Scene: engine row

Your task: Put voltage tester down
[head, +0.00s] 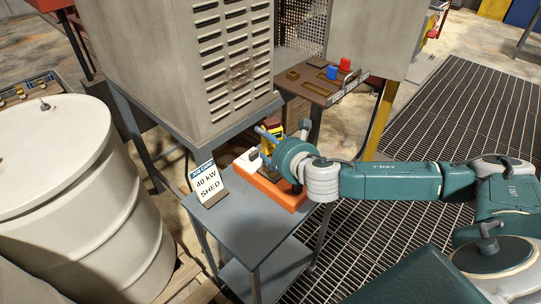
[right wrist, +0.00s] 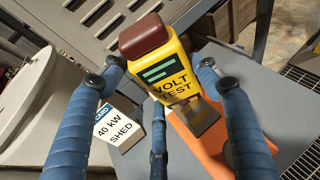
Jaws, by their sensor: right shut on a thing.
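The voltage tester (right wrist: 172,72) is yellow with a dark red-brown top and a "VOLT TEST" label. In the right wrist view it stands between the blue fingers of my right gripper (right wrist: 160,78), which is shut on it. In the head view the gripper (head: 268,138) is above the orange tray (head: 265,183) on the small grey table (head: 238,222), and only a little yellow of the tester shows beside the fingers. The orange tray also shows below the tester in the right wrist view (right wrist: 206,150). I cannot tell whether the tester touches it. My left gripper is not in view.
A "40 kW SHED" card (head: 207,182) stands left of the tray. A grey louvred cabinet (head: 220,70) rises behind. A white drum (head: 70,200) stands at left. A brown stand (head: 318,84) with red and blue blocks is behind. The table's front is clear.

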